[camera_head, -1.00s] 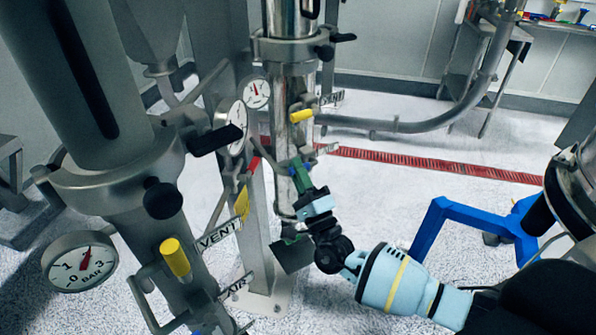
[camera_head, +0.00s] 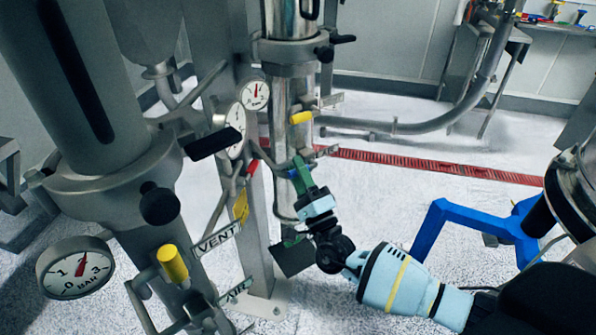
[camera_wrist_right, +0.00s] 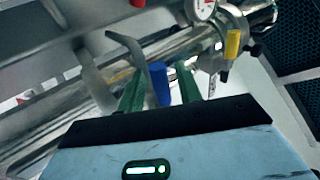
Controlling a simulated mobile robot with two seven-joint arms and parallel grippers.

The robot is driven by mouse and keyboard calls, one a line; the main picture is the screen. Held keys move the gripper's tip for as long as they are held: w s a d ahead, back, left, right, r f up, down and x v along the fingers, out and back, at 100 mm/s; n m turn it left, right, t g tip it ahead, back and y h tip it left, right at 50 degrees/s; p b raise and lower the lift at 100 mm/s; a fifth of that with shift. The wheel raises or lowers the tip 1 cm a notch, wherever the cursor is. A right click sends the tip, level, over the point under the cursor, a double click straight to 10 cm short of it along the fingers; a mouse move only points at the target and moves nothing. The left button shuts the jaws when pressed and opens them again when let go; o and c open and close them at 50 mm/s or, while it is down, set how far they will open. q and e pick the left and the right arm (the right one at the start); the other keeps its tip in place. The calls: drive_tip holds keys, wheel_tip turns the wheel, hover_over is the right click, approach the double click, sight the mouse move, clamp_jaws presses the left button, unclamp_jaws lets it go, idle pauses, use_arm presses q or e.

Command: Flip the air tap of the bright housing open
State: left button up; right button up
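The bright housing (camera_head: 284,98) is a polished upright cylinder in the middle of the head view, behind a duller grey one. Its air tap has a blue handle (camera_wrist_right: 159,83), seen clearly in the right wrist view. In the head view the handle is mostly hidden behind my right gripper (camera_head: 300,166). The green fingers of my right gripper (camera_wrist_right: 160,70) stand apart, with the blue handle between them. A gap shows on each side, and I cannot tell whether either finger touches it. My left gripper is not in view.
A yellow vent tap (camera_head: 301,118) sits above on the bright housing, near a round gauge (camera_head: 254,93). The grey housing (camera_head: 105,190) with its own yellow tap (camera_head: 172,262) stands close at left.

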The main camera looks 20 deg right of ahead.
drive_tip(key=b+v, duration=0.1)
drive_tip(key=v, duration=0.6)
drive_tip(key=shift+s+f, duration=0.2)
drive_tip(key=shift+s, duration=0.05)
